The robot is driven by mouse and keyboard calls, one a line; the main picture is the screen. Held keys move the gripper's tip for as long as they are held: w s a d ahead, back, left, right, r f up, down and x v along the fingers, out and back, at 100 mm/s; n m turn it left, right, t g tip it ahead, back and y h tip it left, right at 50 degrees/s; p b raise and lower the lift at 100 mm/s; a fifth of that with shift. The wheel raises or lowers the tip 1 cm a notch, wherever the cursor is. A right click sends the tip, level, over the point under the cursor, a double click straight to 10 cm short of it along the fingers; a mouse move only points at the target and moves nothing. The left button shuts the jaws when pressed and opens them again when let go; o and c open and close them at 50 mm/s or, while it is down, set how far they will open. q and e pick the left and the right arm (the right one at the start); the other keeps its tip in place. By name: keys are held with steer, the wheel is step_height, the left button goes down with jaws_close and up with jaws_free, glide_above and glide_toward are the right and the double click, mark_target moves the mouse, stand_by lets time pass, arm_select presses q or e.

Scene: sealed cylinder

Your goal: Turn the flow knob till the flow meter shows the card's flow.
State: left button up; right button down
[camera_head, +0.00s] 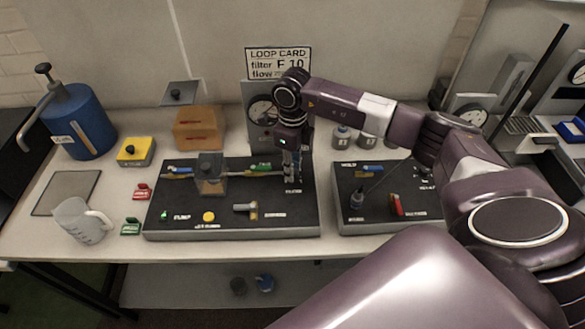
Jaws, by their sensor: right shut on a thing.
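The loop card (263,55) on the back wall reads filter F 10, with its flow line partly covered by my arm. A round dial gauge (259,109), which looks like the flow meter, stands behind the left black panel. My wrist hides part of its face, and its reading is too small to tell. My right gripper (292,179) points down at the right end of this panel (300,222), shut on what appears to be the flow knob. The fingers mostly hide the knob. My left gripper is not in view.
The left panel holds a clear block (210,178), valves and a yellow button (208,217). A second black panel (375,218) sits to the right. A blue tank (75,120), orange box (198,128) and clear jug (80,221) stand at left.

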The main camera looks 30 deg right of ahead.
steer(key=shift+f+m+b, duration=0.1)
steer(key=shift+m+b, duration=0.4)
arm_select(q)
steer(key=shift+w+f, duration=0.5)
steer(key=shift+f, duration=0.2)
arm_select(e)
steer(key=c, duration=1.7)
jaws_free()
steer(key=shift+o, duration=0.2)
steer(key=shift+r, duration=0.35)
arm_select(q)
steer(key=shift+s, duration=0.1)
arm_select(e)
step_height(320, 180, up, 12)
steer(key=shift+f, duration=0.2)
steer(key=shift+s+f, duration=0.1)
